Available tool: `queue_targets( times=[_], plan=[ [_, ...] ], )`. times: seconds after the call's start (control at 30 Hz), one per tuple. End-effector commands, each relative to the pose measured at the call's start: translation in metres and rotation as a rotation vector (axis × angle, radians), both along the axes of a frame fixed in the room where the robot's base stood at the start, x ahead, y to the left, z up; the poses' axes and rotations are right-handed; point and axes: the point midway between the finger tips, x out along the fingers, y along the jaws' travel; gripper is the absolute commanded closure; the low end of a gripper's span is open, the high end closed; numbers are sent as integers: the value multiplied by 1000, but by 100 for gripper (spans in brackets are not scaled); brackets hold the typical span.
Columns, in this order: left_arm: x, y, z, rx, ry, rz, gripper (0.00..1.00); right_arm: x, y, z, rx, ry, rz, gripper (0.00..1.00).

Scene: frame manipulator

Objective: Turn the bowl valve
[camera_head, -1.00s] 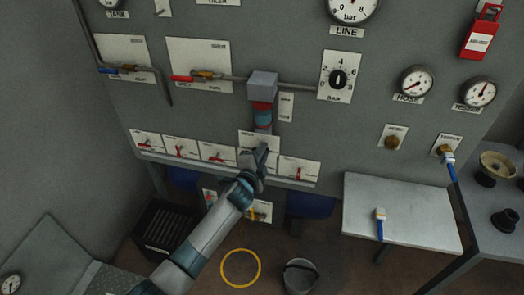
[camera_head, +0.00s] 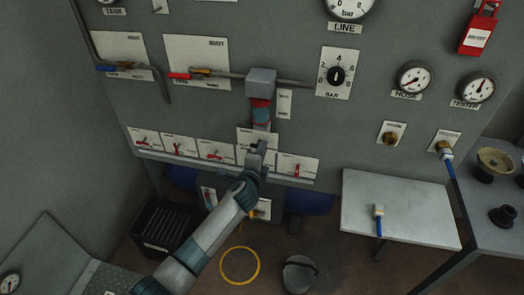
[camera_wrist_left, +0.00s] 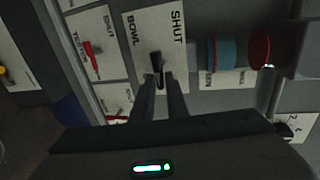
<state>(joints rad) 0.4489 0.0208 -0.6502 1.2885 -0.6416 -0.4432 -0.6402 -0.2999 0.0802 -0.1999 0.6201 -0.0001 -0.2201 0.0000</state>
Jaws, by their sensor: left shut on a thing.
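The bowl valve's white plate (camera_wrist_left: 141,34), marked BOWL and SHUT, shows in the left wrist view, with a dark handle (camera_wrist_left: 157,62) at its middle. In the head view the plate (camera_head: 247,134) is on the panel's lower row, partly hidden by my gripper. My left gripper (camera_head: 258,152) reaches up to it from below. In the wrist view its two fingers (camera_wrist_left: 161,84) are closed around the dark handle, one on each side. The exact handle angle is hard to read in the dim light. My right gripper is in neither view.
A filter column with a red and blue body (camera_head: 261,114) hangs just above the bowl plate. Red-handled valves (camera_head: 178,146) sit beside it, left and right. Below are a yellow ring (camera_head: 240,266), a bucket (camera_head: 299,274) and a side table (camera_head: 400,215).

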Motion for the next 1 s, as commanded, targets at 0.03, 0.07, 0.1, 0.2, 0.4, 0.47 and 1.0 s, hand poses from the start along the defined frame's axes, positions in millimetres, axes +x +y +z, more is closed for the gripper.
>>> queue_targets(
  times=[0.03,0.07,0.1,0.2,0.4,0.47,1.0],
  plan=[
    [0,0,-1,1,2,0,84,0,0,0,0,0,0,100],
    [0,0,-1,1,2,0,77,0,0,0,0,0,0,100],
    [0,0,-1,1,1,0,68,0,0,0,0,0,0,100],
    [0,0,-1,0,1,0,68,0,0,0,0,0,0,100],
    [0,0,-1,0,1,0,68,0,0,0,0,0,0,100],
    [-1,0,-1,0,1,0,68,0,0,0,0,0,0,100],
    [-46,12,7,0,0,-1,68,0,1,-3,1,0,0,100]
  ],
)
